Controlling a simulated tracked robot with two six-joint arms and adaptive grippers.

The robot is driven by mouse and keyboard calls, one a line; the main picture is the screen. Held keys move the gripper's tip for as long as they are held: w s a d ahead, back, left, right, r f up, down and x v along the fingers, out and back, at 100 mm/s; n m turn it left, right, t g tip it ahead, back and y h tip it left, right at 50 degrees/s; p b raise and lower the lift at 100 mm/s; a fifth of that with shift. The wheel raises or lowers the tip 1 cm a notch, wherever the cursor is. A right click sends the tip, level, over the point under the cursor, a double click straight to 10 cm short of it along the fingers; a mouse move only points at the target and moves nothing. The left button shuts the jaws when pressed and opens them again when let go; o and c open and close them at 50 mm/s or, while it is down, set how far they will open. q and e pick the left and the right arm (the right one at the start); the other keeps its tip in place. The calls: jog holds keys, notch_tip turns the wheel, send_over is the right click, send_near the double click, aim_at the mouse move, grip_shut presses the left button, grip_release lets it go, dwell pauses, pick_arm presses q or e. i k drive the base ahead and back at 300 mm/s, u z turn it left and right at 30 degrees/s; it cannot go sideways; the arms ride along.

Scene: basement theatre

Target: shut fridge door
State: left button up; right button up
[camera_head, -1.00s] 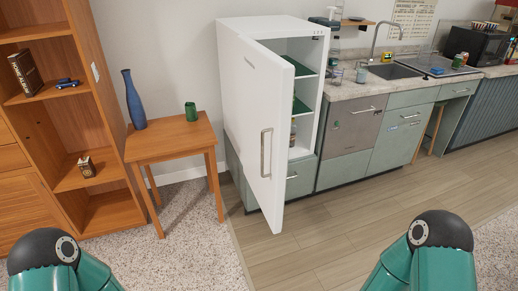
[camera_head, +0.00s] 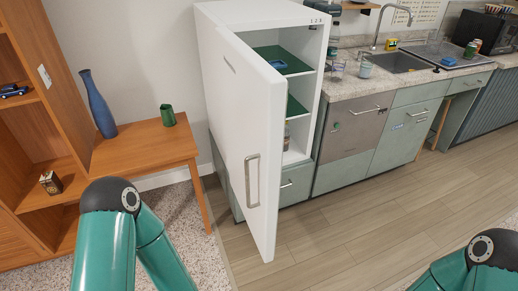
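The white fridge (camera_head: 262,14) stands against the wall in the middle of the head view. Its door (camera_head: 240,120) is ajar, swung out toward me, with a metal handle (camera_head: 252,181) on its outer face. Green shelves (camera_head: 282,60) and a bottle show through the gap on the right. My two teal arms come in at the lower left and lower right. Both grippers are out of the picture, so I cannot see their fingers. Neither visible arm part touches the door.
A wooden side table (camera_head: 147,147) with a blue vase (camera_head: 99,104) and a green cup (camera_head: 167,115) stands left of the fridge. A wooden bookcase (camera_head: 67,77) is at far left. A counter with sink (camera_head: 402,62) is at right. The wood floor (camera_head: 345,222) before it is clear.

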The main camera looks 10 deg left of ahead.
aim_at(254, 95)
jog(key=u, duration=0.1)
jog(key=i, duration=0.85)
jog(key=u, duration=0.35)
jog(key=k, duration=1.45)
jog(key=u, duration=0.55)
jog(key=i, duration=1.35)
jog(key=z, duration=0.05)
